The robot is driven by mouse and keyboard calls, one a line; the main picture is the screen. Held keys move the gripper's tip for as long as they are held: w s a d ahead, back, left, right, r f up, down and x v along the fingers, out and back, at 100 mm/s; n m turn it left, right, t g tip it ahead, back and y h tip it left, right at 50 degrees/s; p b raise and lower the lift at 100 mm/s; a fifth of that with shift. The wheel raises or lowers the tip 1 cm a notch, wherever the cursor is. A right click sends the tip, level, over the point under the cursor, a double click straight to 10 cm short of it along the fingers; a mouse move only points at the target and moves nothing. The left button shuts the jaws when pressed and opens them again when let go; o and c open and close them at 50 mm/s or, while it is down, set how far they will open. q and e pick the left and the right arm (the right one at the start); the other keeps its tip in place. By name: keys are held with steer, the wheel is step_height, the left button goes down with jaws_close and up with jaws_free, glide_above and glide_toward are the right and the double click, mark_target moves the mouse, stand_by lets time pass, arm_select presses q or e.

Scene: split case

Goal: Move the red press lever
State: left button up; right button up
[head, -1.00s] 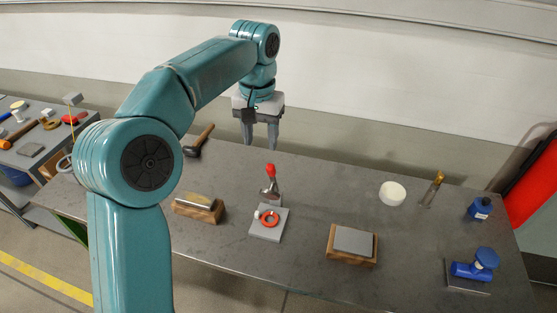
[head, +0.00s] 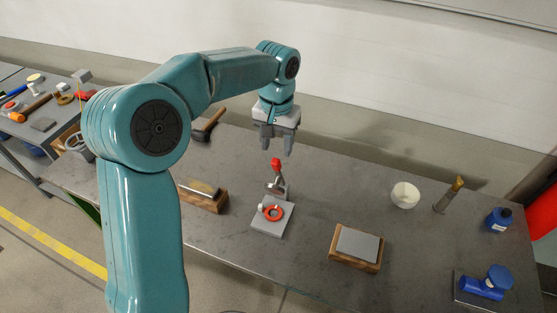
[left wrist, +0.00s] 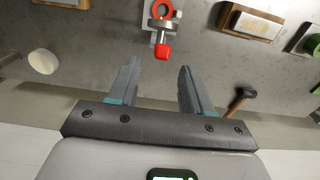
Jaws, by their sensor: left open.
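The press lever has a red tip (head: 276,164) and stands upright on a small press with a grey base plate (head: 264,229). An orange-red ring (head: 273,213) lies on that plate. My left gripper (head: 276,149) is open and empty, above the table just behind the red tip. In the left wrist view the red tip (left wrist: 163,51) lies ahead of the open fingers (left wrist: 157,72), roughly in line with the gap between them and apart from them. My right gripper does not show.
A hammer (head: 209,124) lies behind left. A wooden block with a metal piece (head: 204,199) is left of the press. A wooden block with a grey plate (head: 358,244), a white cup (head: 404,196) and a blue bottle (head: 499,220) are to the right. The table between is clear.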

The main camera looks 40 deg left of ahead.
mark_target(276, 158)
arm_select(q)
step_height(276, 158, down, 6)
steer(key=shift+a+f+p, duration=0.15)
steer(key=shift+p, duration=0.25)
steer(key=shift+f, duration=0.5)
steer(key=shift+a+f, duration=0.1)
jaws_close()
